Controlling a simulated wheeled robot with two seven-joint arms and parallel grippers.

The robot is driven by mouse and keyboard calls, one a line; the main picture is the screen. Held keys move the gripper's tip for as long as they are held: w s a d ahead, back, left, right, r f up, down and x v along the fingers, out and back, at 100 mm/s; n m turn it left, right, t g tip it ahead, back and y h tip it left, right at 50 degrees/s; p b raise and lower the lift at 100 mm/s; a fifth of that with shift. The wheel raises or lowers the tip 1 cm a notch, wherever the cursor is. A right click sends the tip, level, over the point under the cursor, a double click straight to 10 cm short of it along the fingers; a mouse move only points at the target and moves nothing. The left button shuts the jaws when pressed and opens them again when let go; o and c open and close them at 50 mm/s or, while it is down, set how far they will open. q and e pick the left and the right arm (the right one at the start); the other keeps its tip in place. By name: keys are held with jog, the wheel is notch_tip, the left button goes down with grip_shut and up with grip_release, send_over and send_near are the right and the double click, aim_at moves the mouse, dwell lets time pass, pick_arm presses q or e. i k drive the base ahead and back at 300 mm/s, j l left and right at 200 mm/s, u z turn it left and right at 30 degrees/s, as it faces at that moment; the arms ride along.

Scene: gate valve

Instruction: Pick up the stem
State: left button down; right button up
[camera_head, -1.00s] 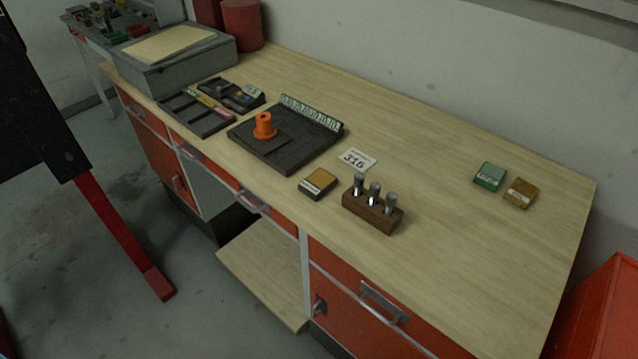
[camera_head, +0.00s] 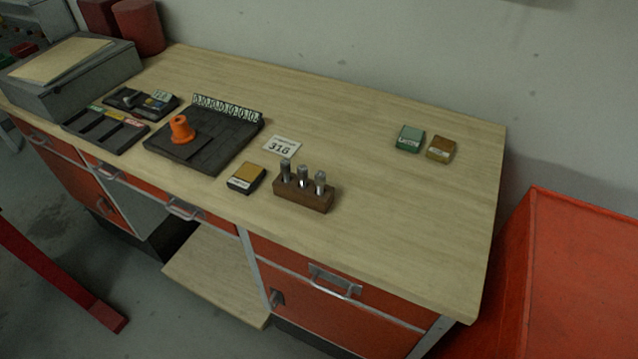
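Several grey metal pins, which may be the stems, stand upright in a brown wooden block (camera_head: 304,198) near the front middle of the workbench. One pin (camera_head: 303,176) is in the middle of the block, with another (camera_head: 320,182) to its right and one (camera_head: 286,169) to its left. An orange flanged part (camera_head: 182,130) stands on a dark plate (camera_head: 204,155) to the left. Neither of my grippers is in view.
A red cabinet (camera_head: 580,270) stands at right.

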aim_at(320, 177)
jog(key=j+z, duration=0.15)
jog(key=j, duration=0.55)
jog(key=j+z, duration=0.1)
jog(key=j, duration=0.6)
jog(key=j+z, duration=0.15)
jog(key=j, duration=0.55)
jog(key=k+j+z, duration=0.15)
jog(key=j, duration=0.55)
